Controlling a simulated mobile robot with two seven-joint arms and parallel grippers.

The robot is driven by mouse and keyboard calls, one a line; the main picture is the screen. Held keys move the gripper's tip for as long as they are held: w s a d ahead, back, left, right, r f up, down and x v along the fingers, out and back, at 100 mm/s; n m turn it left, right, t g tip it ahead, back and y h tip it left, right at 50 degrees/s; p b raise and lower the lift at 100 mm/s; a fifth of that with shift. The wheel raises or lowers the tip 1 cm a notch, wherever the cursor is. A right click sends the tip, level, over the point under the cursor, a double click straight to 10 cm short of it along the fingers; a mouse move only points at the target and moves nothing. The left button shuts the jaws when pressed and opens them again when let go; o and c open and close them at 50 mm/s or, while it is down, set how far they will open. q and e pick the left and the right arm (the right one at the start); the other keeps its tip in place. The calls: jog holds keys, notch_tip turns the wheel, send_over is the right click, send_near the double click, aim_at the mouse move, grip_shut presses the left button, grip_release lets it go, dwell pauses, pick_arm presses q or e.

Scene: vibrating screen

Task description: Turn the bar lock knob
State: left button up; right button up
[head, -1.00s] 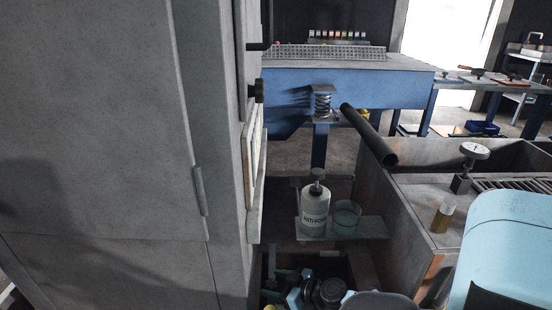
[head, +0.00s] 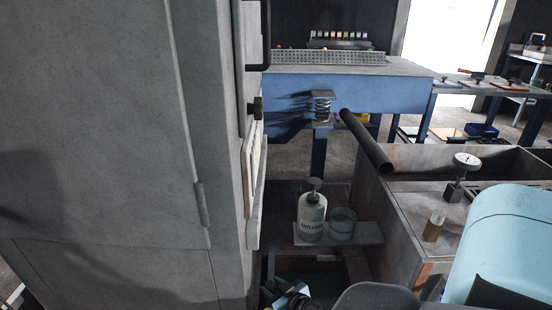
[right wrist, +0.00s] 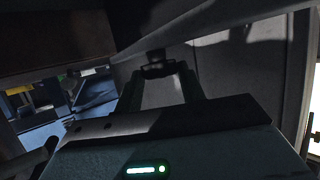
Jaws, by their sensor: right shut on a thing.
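A dark knob (right wrist: 155,58) shows at the middle of the right wrist view, in front of a grey panel and under a slanting pale bar. My right gripper (right wrist: 157,70) is shut on it, one finger on each side. The knob's markings and angle are too dark to read. In the head view my right arm enters at the lower right, and the gripper is only partly visible at the bottom edge; its grip is hidden there. My left gripper is not in view.
A tall grey cabinet (head: 100,130) fills the left, with a black knob (head: 257,107) on its edge. An anti-foam bottle (head: 312,215) and a glass beaker (head: 342,222) stand on a small shelf. A dark pipe (head: 366,140) and a dial gauge (head: 466,160) are to the right.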

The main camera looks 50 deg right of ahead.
jog(key=shift+r+m+h, duration=0.1)
jog(key=shift+m+h, duration=0.2)
jog(key=shift+p, duration=0.35)
jog(key=o, duration=1)
jog(key=shift+s+a, duration=0.1)
